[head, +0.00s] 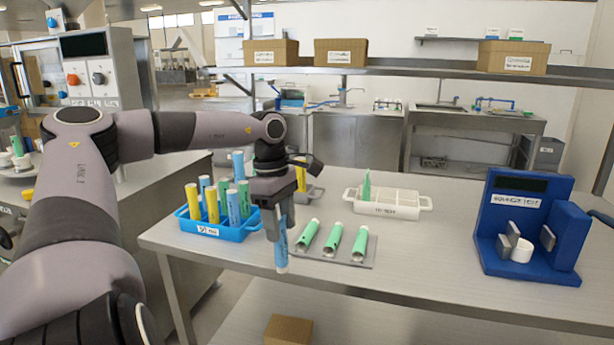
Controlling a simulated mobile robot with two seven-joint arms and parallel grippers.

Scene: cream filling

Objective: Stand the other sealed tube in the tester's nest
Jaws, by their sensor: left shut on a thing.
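My left gripper (279,226) is shut on a blue tube (281,256), which hangs upright with its lower end below the fingers, in front of the blue tray. The fingers hide its middle. The blue tester (522,200) stands at the right of the bench. Its nest, a white cup (521,250) between two grey jaws, looks empty, though I cannot see fully inside. The gripper is well to the left of the tester. My right gripper is not in view.
A blue tray (197,228) holds several yellow, blue and green tubes. Three green tubes (333,241) lie on a flat grey plate (356,263) close to the held tube. A white divided bin (398,211) holds a green piece. The bench between plate and tester is clear.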

